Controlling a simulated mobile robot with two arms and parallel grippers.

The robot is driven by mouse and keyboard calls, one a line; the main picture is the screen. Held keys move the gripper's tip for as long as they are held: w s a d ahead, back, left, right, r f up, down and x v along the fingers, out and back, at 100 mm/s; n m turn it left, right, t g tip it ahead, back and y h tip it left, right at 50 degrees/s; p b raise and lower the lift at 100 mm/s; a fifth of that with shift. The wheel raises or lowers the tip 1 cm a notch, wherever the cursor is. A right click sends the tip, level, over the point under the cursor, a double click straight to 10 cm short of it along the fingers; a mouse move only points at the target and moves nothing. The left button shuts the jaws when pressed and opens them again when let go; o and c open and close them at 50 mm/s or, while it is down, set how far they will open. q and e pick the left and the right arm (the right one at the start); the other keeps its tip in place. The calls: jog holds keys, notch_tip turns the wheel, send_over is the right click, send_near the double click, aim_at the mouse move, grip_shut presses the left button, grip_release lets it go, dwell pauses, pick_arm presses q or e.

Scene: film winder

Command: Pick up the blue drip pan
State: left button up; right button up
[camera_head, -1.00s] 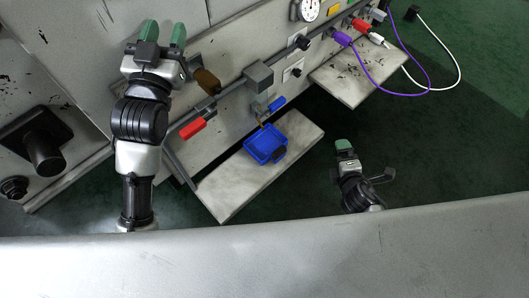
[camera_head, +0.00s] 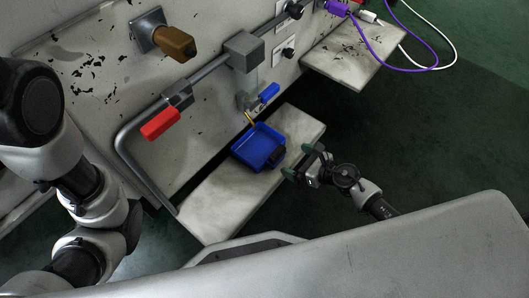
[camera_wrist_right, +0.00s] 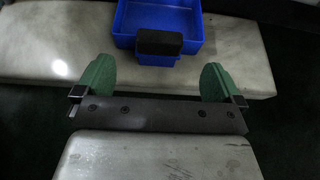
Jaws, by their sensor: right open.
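The blue drip pan (camera_head: 257,146) sits on the pale, worn shelf (camera_head: 205,209) below a blue-handled tap (camera_head: 268,93). Its dark block-like grip (camera_head: 277,156) faces my right gripper. My right gripper (camera_head: 299,165) is just right of the pan, apart from it. In the right wrist view the green fingers (camera_wrist_right: 158,82) are spread wide and empty, with the pan (camera_wrist_right: 188,20) and its dark grip (camera_wrist_right: 159,43) ahead between them. My left arm fills the left side of the head view; its gripper is outside the picture.
A red-handled valve (camera_head: 161,123) and a brown handle (camera_head: 176,43) stick out from the machine panel, along a grey pipe. A second shelf (camera_head: 350,58) with purple and white cables is at the upper right. Dark green floor is open at the right.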

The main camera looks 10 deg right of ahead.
aim_at(281, 153)
jog(key=shift+x, duration=0.95)
jog(key=b+x, duration=0.2)
jog(key=x, duration=0.2)
jog(key=shift+w+a+f+b, duration=0.1)
jog(key=shift+w+f+b, duration=0.1)
jog(key=shift+b, duration=0.15)
jog(key=shift+w+a+f, duration=0.1)
jog(key=shift+w+a, duration=0.2)
jog(key=c, duration=1)
jog(key=shift+c, duration=0.2)
